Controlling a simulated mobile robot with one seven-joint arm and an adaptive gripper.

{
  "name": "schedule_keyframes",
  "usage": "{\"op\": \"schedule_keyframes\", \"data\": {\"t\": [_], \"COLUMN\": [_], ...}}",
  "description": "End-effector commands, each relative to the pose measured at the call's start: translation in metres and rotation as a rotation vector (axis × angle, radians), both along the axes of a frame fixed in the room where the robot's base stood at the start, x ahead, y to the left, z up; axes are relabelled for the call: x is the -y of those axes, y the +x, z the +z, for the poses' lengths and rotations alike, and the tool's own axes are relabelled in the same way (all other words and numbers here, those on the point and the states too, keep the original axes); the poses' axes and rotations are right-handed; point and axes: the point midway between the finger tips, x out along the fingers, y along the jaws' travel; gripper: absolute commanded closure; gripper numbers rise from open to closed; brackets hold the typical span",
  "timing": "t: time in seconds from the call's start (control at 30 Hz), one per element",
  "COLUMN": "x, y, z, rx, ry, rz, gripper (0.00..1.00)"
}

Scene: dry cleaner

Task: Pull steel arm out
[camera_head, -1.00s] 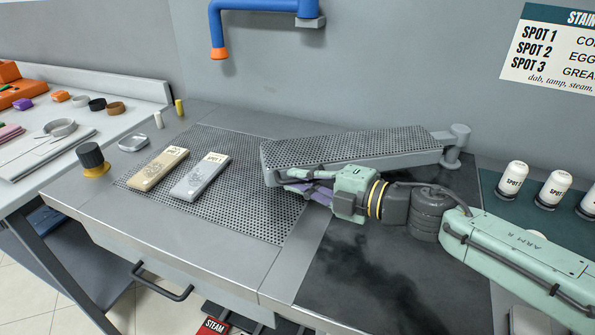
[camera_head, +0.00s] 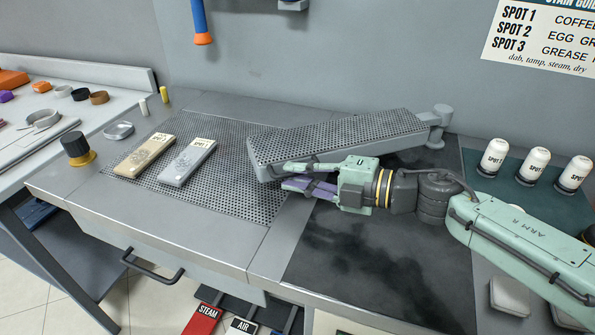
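The steel arm (camera_head: 340,140) is a long grey bar with a perforated top. It reaches left from a round post (camera_head: 442,117) at the back right of the counter, its free end angled a little toward the front over the perforated panel's right edge. My gripper (camera_head: 288,176) lies along the front side of the arm near that free end, pointing left.
A tan block (camera_head: 146,156) and a grey block (camera_head: 188,162) lie on the perforated panel (camera_head: 235,200). A black-and-yellow knob (camera_head: 77,148) stands left. Several white spot bottles (camera_head: 494,157) stand right. The dark stained plate (camera_head: 350,255) in front of my gripper is clear.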

Motion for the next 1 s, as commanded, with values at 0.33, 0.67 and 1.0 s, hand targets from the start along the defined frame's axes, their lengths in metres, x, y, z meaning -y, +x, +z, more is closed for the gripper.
{"op": "schedule_keyframes", "data": {"t": [0.33,0.67,1.0], "x": [0.0,0.015,0.078], "y": [0.002,-0.004,-0.035], "z": [0.001,0.004,0.015], "rx": [0.002,0.004,0.005], "ry": [-0.001,0.001,0.001], "rz": [-0.003,-0.008,-0.008], "gripper": [0.71,0.71,0.71]}}
